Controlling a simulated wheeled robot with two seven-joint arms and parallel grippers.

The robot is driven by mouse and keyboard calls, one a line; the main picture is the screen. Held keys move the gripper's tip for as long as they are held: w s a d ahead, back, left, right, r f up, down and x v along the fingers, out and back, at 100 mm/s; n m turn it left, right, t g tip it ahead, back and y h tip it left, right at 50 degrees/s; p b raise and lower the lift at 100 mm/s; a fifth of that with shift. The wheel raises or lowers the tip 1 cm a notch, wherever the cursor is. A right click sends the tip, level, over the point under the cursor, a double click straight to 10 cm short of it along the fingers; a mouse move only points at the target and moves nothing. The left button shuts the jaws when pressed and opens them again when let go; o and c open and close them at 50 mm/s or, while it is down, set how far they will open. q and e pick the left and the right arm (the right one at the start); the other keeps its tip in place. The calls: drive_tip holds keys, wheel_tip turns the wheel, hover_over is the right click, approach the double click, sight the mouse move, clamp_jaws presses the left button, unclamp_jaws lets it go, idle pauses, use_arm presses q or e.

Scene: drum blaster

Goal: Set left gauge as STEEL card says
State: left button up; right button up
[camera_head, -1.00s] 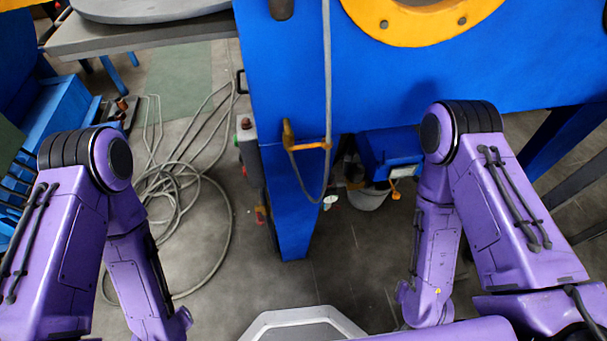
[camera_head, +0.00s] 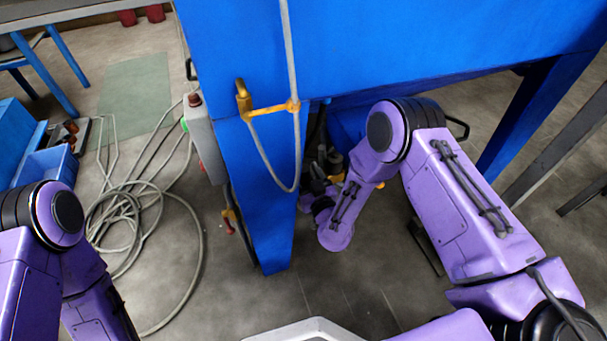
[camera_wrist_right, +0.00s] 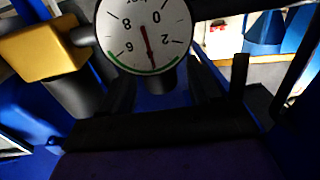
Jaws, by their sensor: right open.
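A round white gauge (camera_wrist_right: 145,35) with a red needle and a green arc fills the top middle of the right wrist view. Its figures are turned over, and its top edge is cut off. The needle lies nearly upright in the picture, its lower end towards the green arc between the 2 and the 6. My right gripper (camera_wrist_right: 165,88) is open, its dark fingers below the gauge; whether they touch anything is unclear. In the head view my right forearm hides the gauge. My left gripper is out of view. I see no STEEL card.
A yellow block (camera_wrist_right: 42,48) sits left of the gauge. The blue machine (camera_head: 400,45) stands ahead, with a yellow valve handle (camera_head: 270,109) and a hanging grey hose (camera_head: 292,60). A grey control box (camera_head: 204,138) is on its leg. Coiled cable (camera_head: 130,215) lies on the floor at left.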

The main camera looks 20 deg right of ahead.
drive_tip(key=shift+w, duration=0.75)
drive_tip(key=c, duration=0.9)
drive_tip(key=shift+a+r+m+h, duration=0.15)
drive_tip(key=shift+m+h, duration=0.55)
drive_tip(key=shift+h, duration=0.4)
drive_tip(key=shift+c, duration=0.2)
drive_tip(key=shift+m+h+p, duration=0.35)
drive_tip(key=shift+m+h, duration=0.55)
drive_tip(key=shift+h, duration=0.5)
drive_tip(key=o, duration=0.9)
drive_tip(key=shift+o, duration=0.2)
drive_tip(key=shift+y, duration=0.3)
